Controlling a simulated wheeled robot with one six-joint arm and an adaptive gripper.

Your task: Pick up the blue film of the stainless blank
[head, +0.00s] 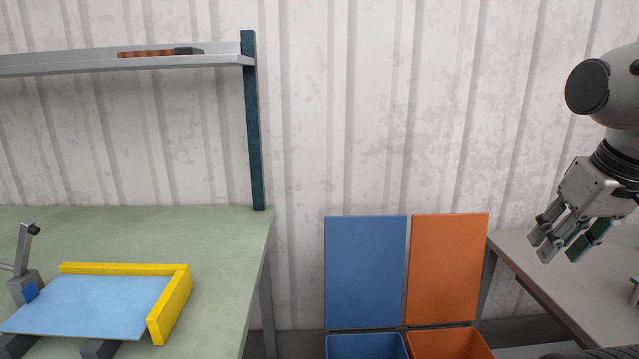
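A flat sheet with a light blue top face, the blue film (85,306) on the blank, lies at the lower left in the head view. It rests on dark supports on the green bench. Film and bare metal cannot be told apart from here. A yellow L-shaped stop (170,305) borders its back and right edges. My gripper (568,242) is at the far right, high above a grey table and far from the sheet. Its fingers are apart, with green on the right one, and nothing shows between them.
The green bench (215,235) has a shelf (215,60) above it with a brown and dark object on it. A grey device (25,265) stands by the sheet's left edge. Blue (366,346) and orange (447,343) bins with upright panels stand between bench and grey table (520,255).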

